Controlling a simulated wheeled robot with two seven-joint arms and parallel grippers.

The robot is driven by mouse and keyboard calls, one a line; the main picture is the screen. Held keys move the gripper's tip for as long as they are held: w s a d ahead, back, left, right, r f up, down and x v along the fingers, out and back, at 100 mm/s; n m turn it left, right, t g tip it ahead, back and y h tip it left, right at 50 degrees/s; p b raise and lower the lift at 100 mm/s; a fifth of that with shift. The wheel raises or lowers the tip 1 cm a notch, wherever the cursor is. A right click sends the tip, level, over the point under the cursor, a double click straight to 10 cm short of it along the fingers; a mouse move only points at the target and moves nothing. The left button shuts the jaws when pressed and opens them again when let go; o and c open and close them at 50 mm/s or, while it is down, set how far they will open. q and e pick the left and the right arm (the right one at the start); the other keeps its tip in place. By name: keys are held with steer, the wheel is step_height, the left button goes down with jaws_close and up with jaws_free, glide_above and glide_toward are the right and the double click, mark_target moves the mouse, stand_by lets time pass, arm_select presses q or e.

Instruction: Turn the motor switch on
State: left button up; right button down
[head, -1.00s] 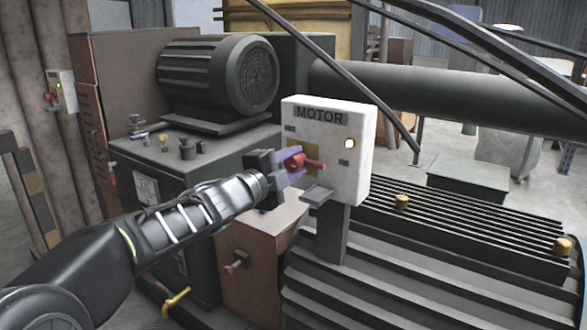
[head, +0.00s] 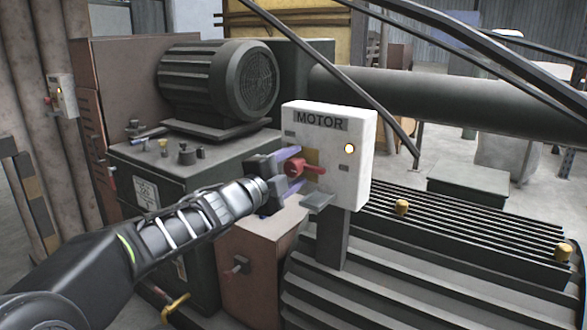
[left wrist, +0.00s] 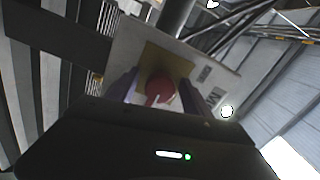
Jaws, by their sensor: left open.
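The motor switch box (head: 352,180) is a white box labelled MOTOR on a dark post, with a lit yellow-white lamp (head: 349,148) at its upper right. Its red switch handle (head: 315,170) sticks out of the front and points right in the head view. My left gripper (head: 291,167) is open at the front of the box, its purple fingers on either side of the red knob. In the left wrist view the red knob (left wrist: 160,91) sits on a yellow plate (left wrist: 168,62) between the fingers. I cannot tell whether they touch it. My right gripper is not in view.
A dark electric motor (head: 219,82) stands on a cabinet behind my left arm. A ribbed machine housing (head: 450,232) lies right of the box. A second small switch box (head: 64,95) is at the far left.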

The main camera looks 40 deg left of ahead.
mark_target(289, 170)
arm_select(q)
steer(key=s+p, duration=0.1)
steer(key=s, duration=0.5)
steer(key=shift+s+r, duration=0.1)
steer(key=shift+s, duration=0.15)
steer(key=shift+s+d, duration=0.1)
steer(key=shift+s, duration=0.55)
